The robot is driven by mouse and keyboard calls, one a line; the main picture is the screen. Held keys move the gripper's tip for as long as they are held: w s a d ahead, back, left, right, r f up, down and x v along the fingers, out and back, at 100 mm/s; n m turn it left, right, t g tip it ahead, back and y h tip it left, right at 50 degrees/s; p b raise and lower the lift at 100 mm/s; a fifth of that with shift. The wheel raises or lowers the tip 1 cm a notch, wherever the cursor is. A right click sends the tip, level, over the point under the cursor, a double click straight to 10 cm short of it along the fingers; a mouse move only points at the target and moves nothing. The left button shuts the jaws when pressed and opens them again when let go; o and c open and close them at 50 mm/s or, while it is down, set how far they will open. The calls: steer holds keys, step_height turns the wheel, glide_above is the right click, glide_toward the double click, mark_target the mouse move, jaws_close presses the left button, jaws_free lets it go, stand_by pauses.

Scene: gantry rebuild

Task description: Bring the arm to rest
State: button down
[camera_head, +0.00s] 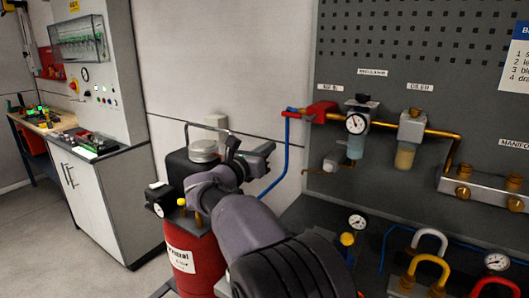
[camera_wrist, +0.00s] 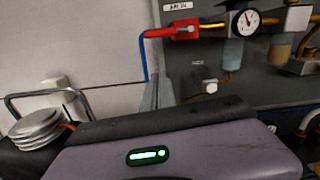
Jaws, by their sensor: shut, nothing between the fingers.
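My arm reaches up from the bottom middle of the head view, bent at the wrist. My gripper (camera_head: 266,150) is at its end, in front of the wall and just right of the red tank's black top. The gripper is small and dark there; it is shut and holds nothing.
A red tank (camera_head: 190,258) with a gauge stands close behind the arm.

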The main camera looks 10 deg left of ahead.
steer(key=s+d+r+n+y, duration=0.6)
steer(key=d+r+n+y, duration=0.3)
steer(key=n, duration=0.7)
steer(key=s+d+f+n+g, duration=0.4)
steer(key=s+d+f+n, duration=0.1)
steer(key=s, duration=0.7)
steer(key=s+d+f+n+g, duration=0.4)
steer(key=s+d+f+n, duration=0.2)
steer(key=s+f, duration=0.4)
steer(key=s+d+f+n+g+h, duration=0.1)
steer(key=s+d+f+n+g, duration=0.2)
steer(key=s, duration=1.3)
step_height(320, 180, down, 5)
steer(key=d+n, duration=0.2)
steer(key=n, duration=0.2)
steer(key=shift+s+d+f+g, duration=0.2)
steer(key=shift+g, duration=0.2)
